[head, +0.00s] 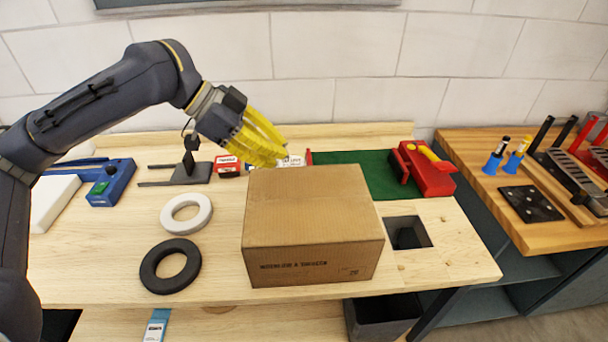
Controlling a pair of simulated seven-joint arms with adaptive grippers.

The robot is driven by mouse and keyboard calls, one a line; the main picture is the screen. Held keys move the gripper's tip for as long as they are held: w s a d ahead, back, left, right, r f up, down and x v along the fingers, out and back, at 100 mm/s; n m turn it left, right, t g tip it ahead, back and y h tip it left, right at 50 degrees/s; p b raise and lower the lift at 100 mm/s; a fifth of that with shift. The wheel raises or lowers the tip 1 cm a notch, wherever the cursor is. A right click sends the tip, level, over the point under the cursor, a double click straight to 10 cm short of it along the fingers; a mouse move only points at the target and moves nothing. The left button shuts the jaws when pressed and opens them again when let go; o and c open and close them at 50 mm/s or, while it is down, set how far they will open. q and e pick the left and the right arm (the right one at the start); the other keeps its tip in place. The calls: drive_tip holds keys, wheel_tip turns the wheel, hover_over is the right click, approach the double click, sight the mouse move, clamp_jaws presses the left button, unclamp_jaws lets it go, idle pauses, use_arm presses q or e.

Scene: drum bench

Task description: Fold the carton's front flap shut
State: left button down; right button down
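The brown carton (312,262) stands on the wooden bench near its front edge, with dark printing on its front side. Its top looks flat and covered, with no flap standing up; a faint line crosses it. My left gripper (268,156), with yellow fingers, points down to the right above the carton's back left corner. Its fingers overlap one another in this view, so their opening is unclear. I see nothing held in it, and whether it touches the carton cannot be told. My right gripper is out of view.
A white ring (170,214) and a black ring (148,270) lie left of the carton. A red device (428,172) stands on a green mat (365,165) behind right. A square hole (428,233) opens at the right. A dark stand (190,172) and blue tool (112,184) sit back left.

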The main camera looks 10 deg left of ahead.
use_arm(q)
hover_over(317, 200)
drive_tip(key=a, duration=0.2)
drive_tip(key=f, duration=0.6)
drive_tip(key=shift+s+d+f, duration=0.2)
drive_tip(key=shift+s+f, duration=0.1)
drive_tip(key=shift+f, duration=0.05)
wheel_tip(317, 200, down, 2)
drive_tip(key=shift+w, duration=0.1)
drive_tip(key=shift+f, duration=1.05)
drive_tip(key=shift+f, duration=0.1)
drive_tip(key=shift+w+f, duration=0.1)
drive_tip(key=shift+f, duration=0.6)
drive_tip(key=shift+r, duration=0.15)
